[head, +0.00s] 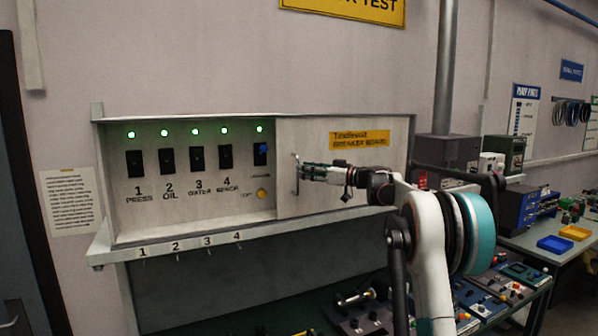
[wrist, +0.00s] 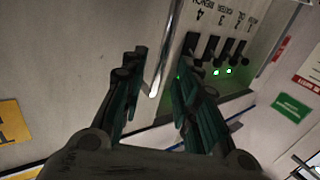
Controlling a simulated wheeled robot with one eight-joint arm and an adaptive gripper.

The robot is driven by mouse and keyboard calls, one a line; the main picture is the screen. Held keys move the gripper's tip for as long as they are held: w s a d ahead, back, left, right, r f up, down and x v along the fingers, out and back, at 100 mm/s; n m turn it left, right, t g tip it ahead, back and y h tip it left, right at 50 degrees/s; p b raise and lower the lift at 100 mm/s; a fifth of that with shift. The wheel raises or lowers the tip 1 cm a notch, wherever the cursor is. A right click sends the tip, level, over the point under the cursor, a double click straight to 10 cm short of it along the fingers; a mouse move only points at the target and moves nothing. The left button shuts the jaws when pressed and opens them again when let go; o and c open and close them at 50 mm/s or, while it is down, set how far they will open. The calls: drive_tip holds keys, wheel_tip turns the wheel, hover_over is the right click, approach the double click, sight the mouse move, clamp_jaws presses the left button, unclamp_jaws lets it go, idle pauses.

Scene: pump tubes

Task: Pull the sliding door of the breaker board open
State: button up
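The breaker board's pale sliding door (head: 345,195) covers the right part of the cabinet and bears a yellow "BREAKER BOARD" label (head: 360,140). Its slim upright metal handle (head: 297,174) is near the door's left edge. The handle also shows in the wrist view (wrist: 168,50). My gripper (head: 303,171) is at the handle, reaching in from the right. In the wrist view my gripper (wrist: 163,72) has its fingers spread, with the handle between them and visible gaps on both sides. Actual contact cannot be made out.
Left of the door, the board is exposed, with several black switches (head: 197,160), green lights (head: 196,131) and a yellow button (head: 262,194). A numbered ledge (head: 160,250) runs below. A workbench with parts (head: 365,315) stands beneath. Grey boxes (head: 447,150) stand to the right.

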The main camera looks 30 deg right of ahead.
drive_tip(key=v, duration=0.8)
drive_tip(key=shift+a, duration=0.1)
